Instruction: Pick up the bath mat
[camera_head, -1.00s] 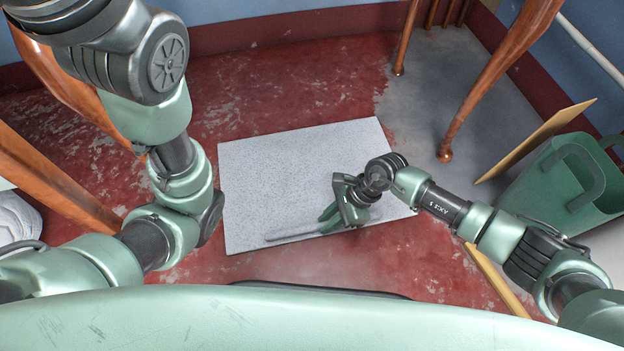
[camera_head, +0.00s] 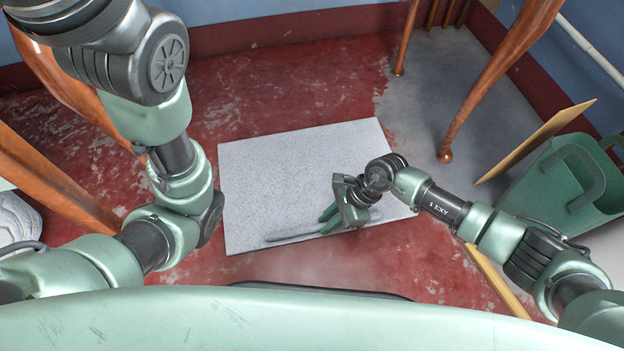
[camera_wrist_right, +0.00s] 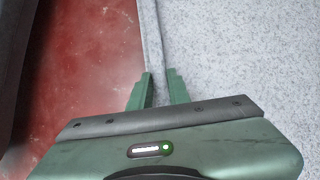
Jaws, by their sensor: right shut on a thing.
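The bath mat (camera_head: 270,180) is a pale grey speckled rectangle lying flat on the red floor in the middle of the head view. A raised ridge runs along its near edge. My right gripper (camera_head: 330,217) is over this near edge, right of its middle. In the right wrist view, its green fingers (camera_wrist_right: 158,88) are shut on the ridge of the mat's edge, with red floor on one side and mat on the other. My left arm shows at the left of the head view, but its gripper is not visible.
A green bin with handles (camera_head: 560,185) stands at the right, with a tan board (camera_head: 535,140) beside it. Orange wooden legs (camera_head: 490,85) stand at the back right and others at the left (camera_head: 55,180). A white folded thing (camera_head: 15,220) is at the left edge.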

